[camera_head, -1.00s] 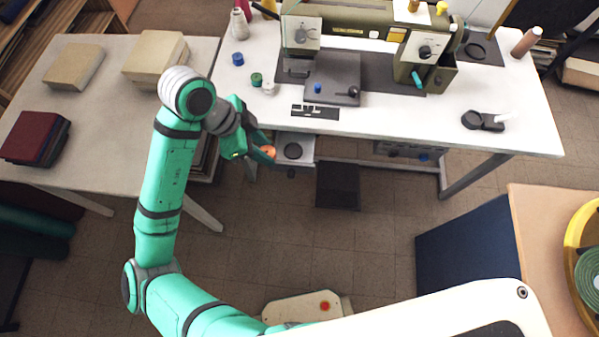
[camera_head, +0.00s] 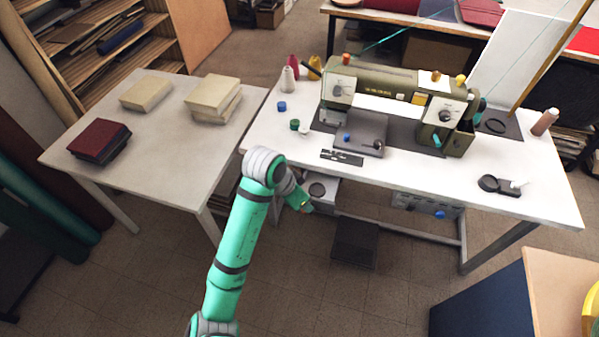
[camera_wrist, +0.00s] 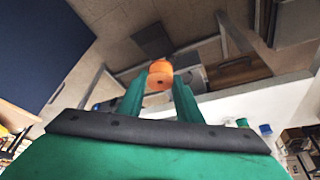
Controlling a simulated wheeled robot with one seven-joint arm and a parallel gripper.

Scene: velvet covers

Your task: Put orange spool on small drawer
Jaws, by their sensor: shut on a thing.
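My gripper (camera_wrist: 160,88) is shut on the orange spool (camera_wrist: 160,72), which sits between its two green fingertips in the wrist view. In the head view my gripper (camera_head: 306,206) is just left of and in front of the small drawer (camera_head: 330,200), and the spool is mostly hidden there. The drawer is pulled out under the left part of the white sewing table and has a dark round thing in it. In the wrist view a grey shape just right of the spool looks like the drawer. I cannot tell the gap between spool and drawer.
The white sewing table (camera_head: 400,185) carries a sewing machine (camera_head: 400,95), spools and small tools. Its edge is close above my gripper. A table with books (camera_head: 165,150) stands left. A dark pedal (camera_head: 355,245) is on the floor below. A blue cabinet (camera_head: 485,300) stands right.

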